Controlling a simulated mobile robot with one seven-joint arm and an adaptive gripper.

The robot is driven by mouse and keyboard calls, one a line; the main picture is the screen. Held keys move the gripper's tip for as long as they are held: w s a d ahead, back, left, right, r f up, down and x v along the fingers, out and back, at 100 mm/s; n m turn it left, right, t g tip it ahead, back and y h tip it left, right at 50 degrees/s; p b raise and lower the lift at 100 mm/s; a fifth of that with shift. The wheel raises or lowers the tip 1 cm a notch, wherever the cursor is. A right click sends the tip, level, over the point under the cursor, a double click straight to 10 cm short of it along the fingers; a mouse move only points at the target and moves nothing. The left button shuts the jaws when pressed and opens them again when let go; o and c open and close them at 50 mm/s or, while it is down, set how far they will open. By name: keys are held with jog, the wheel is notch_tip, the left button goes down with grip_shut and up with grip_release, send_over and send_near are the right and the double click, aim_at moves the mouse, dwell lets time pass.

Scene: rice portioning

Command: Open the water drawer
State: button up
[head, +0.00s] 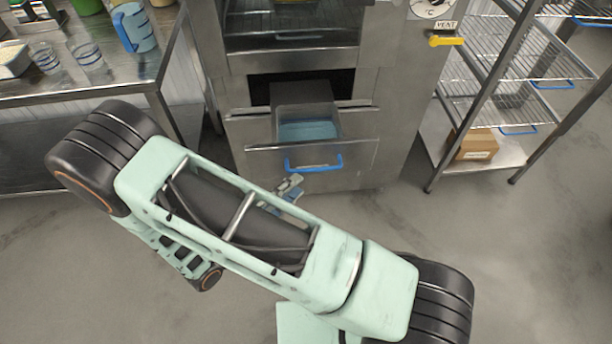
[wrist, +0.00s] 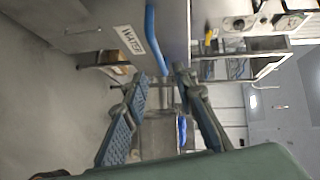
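The water drawer (head: 258,157) is the steel drawer low in the oven unit. It stands pulled out, with blue water (head: 307,131) visible inside. Its blue bar handle (head: 315,167) is on the front; the handle (wrist: 152,38) also shows in the wrist view, beside a white label (wrist: 130,47) that seems to read WATER. My gripper (head: 290,183) is just below the left end of the handle in the head view, partly hidden by my arm. In the wrist view my gripper (wrist: 161,76) has its fingers apart, with one handle end showing between the tips. Contact cannot be told.
A steel table (head: 120,82) with a blue jug (head: 134,28) and glasses (head: 88,57) stands at the left. A wire rack (head: 500,98) with a cardboard box (head: 474,145) on its lower shelf stands at the right. The floor before the drawer is clear.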

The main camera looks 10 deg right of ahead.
jog(key=shift+v, duration=1.45)
